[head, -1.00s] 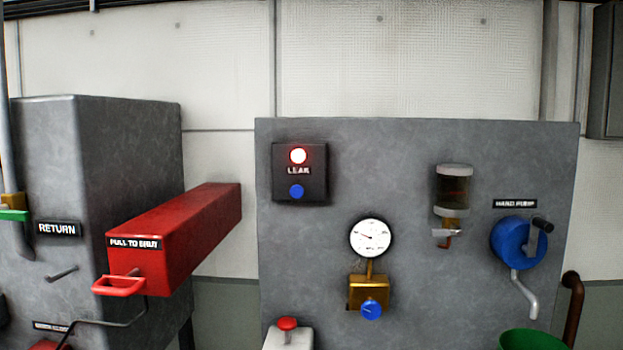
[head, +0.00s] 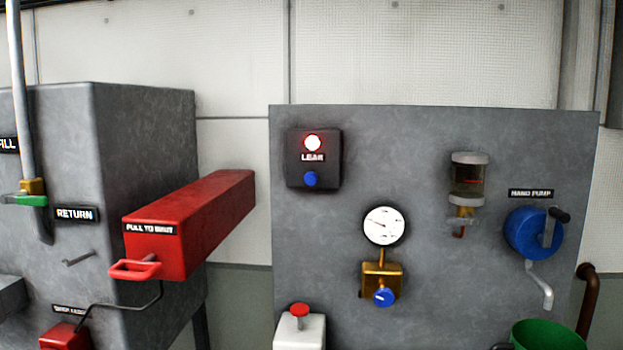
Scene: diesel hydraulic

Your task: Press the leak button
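The leak box (head: 331,170) is a small dark box on the upper left of the grey panel (head: 420,145). It carries a lit red-rimmed white lamp (head: 313,142) at the top, a LEAK label (head: 312,157) under it, and a round blue button (head: 310,179) below the label. Nothing covers the button. Neither of my grippers shows in the head view.
A red box (head: 190,225) labelled PULL TO SHUT, with a red handle (head: 135,270), juts out left of the panel. The panel also bears a gauge (head: 384,226) and a blue hand pump (head: 533,233). A red mushroom button (head: 299,310) tops a white box below.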

